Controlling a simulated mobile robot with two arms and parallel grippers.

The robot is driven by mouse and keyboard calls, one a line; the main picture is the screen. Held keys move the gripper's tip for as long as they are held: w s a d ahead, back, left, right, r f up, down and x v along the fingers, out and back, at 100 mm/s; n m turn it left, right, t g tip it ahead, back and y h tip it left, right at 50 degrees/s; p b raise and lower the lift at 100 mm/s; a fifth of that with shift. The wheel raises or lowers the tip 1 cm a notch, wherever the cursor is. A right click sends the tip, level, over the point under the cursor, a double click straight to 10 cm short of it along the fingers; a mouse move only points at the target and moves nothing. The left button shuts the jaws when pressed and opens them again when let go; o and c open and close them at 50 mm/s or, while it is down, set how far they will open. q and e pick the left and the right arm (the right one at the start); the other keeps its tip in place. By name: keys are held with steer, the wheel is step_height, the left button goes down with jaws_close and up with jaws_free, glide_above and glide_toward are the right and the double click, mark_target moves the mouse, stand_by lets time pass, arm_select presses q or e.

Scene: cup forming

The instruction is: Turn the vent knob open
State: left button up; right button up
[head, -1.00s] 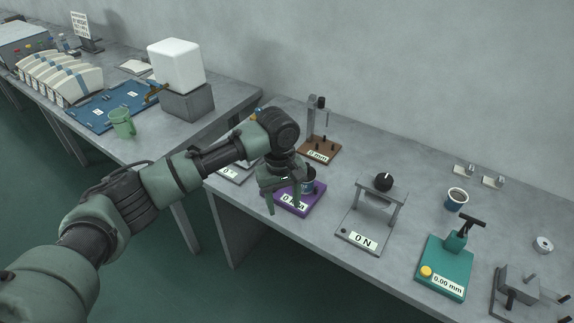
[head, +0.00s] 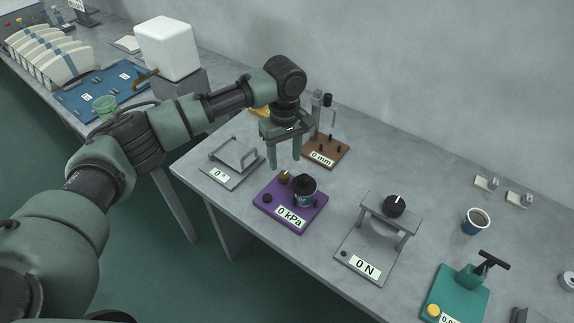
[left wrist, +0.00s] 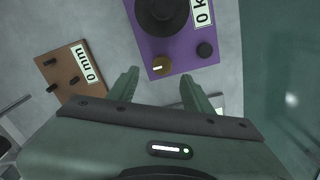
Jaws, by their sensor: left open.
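The purple pressure stand (head: 317,211) on the bench reads "0 kPa" and holds a dark-topped cup fixture (head: 305,187). A small brass knob (head: 284,176) is at its back left corner, and a black knob (head: 267,198) is at its front left. In the left wrist view the brass knob (left wrist: 161,66) has a pale mark across its top. My left gripper (head: 285,161) is open and empty, pointing down above the brass knob. In the left wrist view the brass knob lies just beyond and between the fingertips (left wrist: 158,78). My right gripper is not in view.
A brown "0 mm" stand (head: 337,155) with a post is behind the gripper. A grey "0°" stand (head: 221,177) is to the left, and an "0 N" frame (head: 350,252) to the right. A cup (head: 475,222) stands farther right.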

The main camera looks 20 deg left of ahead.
mark_target(285, 174)
arm_select(q)
steer(key=f, duration=0.5)
steer(key=shift+s, duration=0.3)
steer(key=shift+w+f+p, duration=0.1)
steer(key=shift+f+p, duration=0.2)
steer(key=shift+f, duration=0.2)
jaws_close()
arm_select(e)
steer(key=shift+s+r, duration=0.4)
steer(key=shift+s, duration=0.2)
